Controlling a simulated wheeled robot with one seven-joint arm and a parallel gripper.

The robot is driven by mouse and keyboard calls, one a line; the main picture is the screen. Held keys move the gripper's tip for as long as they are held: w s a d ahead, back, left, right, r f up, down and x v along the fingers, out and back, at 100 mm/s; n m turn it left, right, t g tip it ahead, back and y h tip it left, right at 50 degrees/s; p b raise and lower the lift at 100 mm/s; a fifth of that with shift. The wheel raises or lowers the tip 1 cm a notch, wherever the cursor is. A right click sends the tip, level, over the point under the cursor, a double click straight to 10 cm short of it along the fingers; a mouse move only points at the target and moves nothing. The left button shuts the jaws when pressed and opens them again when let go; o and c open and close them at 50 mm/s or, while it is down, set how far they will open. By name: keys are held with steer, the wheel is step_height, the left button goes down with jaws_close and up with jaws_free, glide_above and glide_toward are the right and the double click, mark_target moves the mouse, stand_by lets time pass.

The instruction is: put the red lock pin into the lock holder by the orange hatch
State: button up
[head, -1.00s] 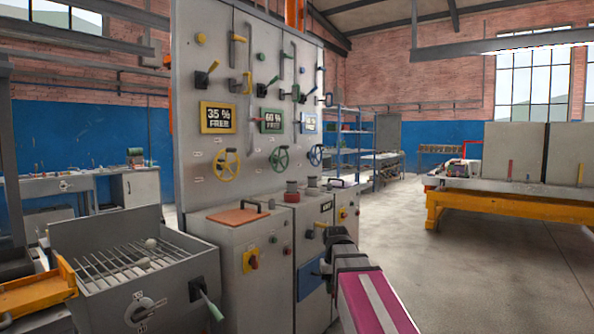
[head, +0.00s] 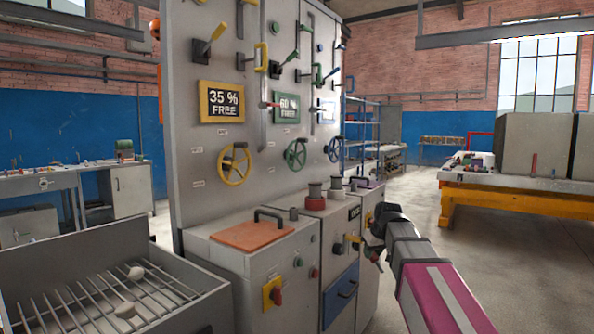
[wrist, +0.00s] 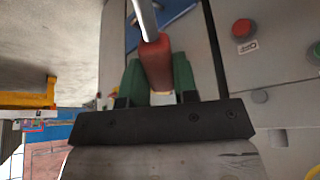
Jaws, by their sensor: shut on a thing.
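The red lock pin (wrist: 157,66) shows in the wrist view as a red cylindrical grip with a bare metal rod reaching up out of the frame. My gripper (wrist: 158,82) is shut on the red grip, between two green finger pads. In the head view my gripper (head: 374,243) is in front of the right-hand cabinets, to the right of the orange hatch (head: 252,234); the pin is not clear there. The hatch lies closed on the left cabinet top, with a black handle.
A tall grey panel (head: 215,150) with levers and handwheels rises behind the cabinets. A metal bin with a rod grate (head: 90,290) stands at the left. A blue drawer (head: 341,293) is below my gripper. An orange-framed table (head: 510,205) stands at the right, with open floor before it.

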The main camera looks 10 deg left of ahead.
steer(key=w+a+r+n+t+y, duration=0.1)
steer(key=w+a+r+n+y, duration=0.1)
steer(key=a+r+y, duration=0.5)
steer(key=w+a+r+n+t+y, duration=0.1)
steer(key=w+a+r+n+y, duration=0.2)
steer(key=a+r, duration=1.6)
steer(key=a+n+y, duration=0.2)
steer(key=y, duration=0.2)
steer(key=shift+w+r+t, duration=0.25)
steer(key=shift+r+t, duration=0.05)
steer(key=shift+r, duration=0.1)
steer(key=shift+f, duration=0.15)
steer(key=shift+f, duration=2.8)
steer(key=shift+f, duration=2.05)
steer(key=shift+r, duration=0.15)
steer(key=shift+r, duration=1.6)
